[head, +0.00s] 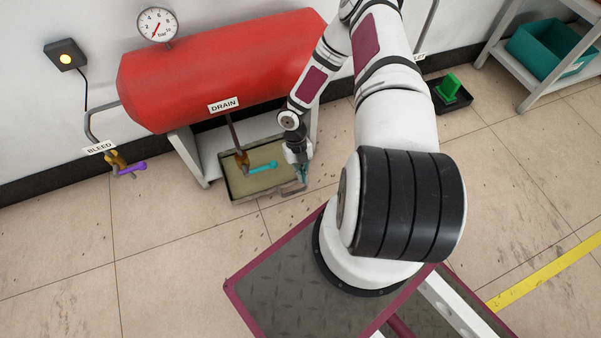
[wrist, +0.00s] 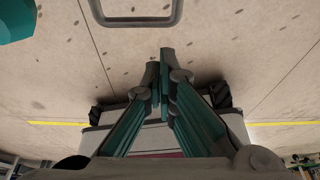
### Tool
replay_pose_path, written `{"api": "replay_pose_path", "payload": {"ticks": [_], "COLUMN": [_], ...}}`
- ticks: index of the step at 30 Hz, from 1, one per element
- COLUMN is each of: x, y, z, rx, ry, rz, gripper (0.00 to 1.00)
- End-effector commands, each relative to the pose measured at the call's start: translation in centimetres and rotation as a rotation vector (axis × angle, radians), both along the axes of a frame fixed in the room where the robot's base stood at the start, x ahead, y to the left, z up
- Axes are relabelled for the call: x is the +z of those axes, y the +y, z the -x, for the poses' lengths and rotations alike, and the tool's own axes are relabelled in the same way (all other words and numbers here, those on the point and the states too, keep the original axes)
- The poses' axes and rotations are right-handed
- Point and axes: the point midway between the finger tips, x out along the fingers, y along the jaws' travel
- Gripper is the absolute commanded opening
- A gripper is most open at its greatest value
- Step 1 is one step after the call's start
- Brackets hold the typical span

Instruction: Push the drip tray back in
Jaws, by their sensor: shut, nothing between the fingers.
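The drip tray (head: 240,187) is a shallow, dark-rimmed tray with a yellowish inside. It sits on the floor below the red tank and sticks out in front of the tank's stand. A grey loop handle (head: 290,190) is at its front right; the wrist view shows a grey loop (wrist: 135,22) at the top edge. My gripper (head: 302,182) points down beside the tray's right front, close to the handle. In the wrist view my fingers (wrist: 162,62) are together and empty, with floor showing between them and the loop. I cannot tell whether they touch the tray.
The drain valve with its teal lever (head: 263,167) hangs over the tray. The red tank (head: 220,70) is above and behind. A bleed valve with a purple lever (head: 130,168) is at left. A black tray with a green object (head: 448,86) lies at right. Floor in front is clear.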

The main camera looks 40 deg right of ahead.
Motion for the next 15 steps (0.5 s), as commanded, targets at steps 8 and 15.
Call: {"api": "replay_pose_path", "payload": {"ticks": [8,15], "x": [-5.7,-6.7], "y": [0.7,-0.1], "z": [1.9,-0.2], "rx": [-0.002,-0.007], "ry": [0.001,-0.003], "rz": [-0.003,0.003], "gripper": [0.0,0.0]}}
